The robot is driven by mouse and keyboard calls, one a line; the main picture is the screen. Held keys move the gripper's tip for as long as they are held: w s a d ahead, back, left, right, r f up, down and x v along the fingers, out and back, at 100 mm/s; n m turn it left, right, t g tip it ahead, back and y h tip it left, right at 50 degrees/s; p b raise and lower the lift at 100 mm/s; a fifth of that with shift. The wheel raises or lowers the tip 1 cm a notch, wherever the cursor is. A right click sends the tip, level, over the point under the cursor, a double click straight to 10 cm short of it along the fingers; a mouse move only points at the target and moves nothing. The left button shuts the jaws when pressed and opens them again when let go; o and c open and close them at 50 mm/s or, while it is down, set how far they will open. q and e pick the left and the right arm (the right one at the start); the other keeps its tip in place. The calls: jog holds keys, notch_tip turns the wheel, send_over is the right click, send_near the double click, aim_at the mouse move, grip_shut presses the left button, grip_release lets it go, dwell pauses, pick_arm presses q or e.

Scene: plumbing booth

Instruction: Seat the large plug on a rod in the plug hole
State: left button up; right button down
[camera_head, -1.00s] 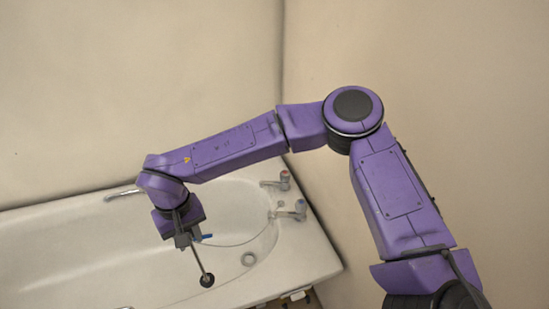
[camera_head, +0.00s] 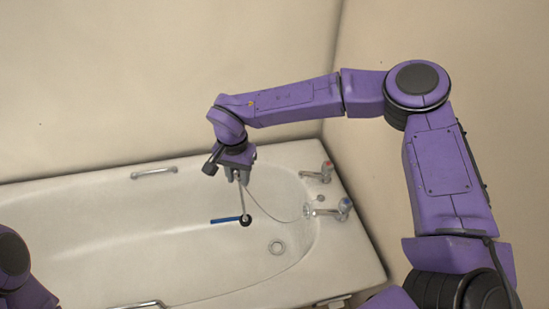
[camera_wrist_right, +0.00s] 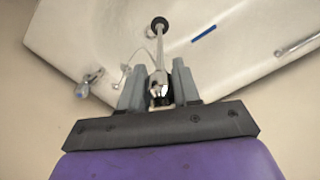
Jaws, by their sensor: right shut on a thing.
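The large plug (camera_head: 245,220) is a black disc at the lower end of a thin metal rod (camera_head: 243,200). My right gripper (camera_head: 238,176) is shut on the upper part of the rod, which points down over the bath. The plug also shows in the right wrist view (camera_wrist_right: 159,24), beyond the gripper fingers (camera_wrist_right: 158,88). The plug hole (camera_head: 277,247) is a round metal ring in the bath floor, to the right of and nearer than the plug in the head view. Whether the plug touches the bath cannot be told. My left gripper is out of view.
The white bath (camera_head: 130,198) has two taps (camera_head: 316,172) at its right end and grab handles (camera_head: 154,172) on its long sides. A blue strip-like object (camera_head: 225,220) lies in the bath beside the plug. A thin chain (camera_head: 275,212) runs towards the taps.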

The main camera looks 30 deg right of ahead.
jog(key=w+d+f+m+b, duration=0.1)
jog(key=w+d+f+m, duration=0.15)
jog(key=d+m, duration=0.5)
jog(key=w+d+f+m+b, duration=0.1)
jog(key=w+d+f+m, duration=0.15)
jog(key=d+m, duration=0.5)
pick_arm(q)
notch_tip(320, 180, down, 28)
jog(key=b, duration=2.5)
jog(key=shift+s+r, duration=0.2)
pick_arm(e)
notch_tip(320, 180, down, 35)
jog(key=shift+s+a+f, duration=0.15)
jog(key=shift+s+a, duration=0.1)
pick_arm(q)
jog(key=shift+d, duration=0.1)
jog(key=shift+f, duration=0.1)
pick_arm(e)
jog(key=shift+w, duration=0.1)
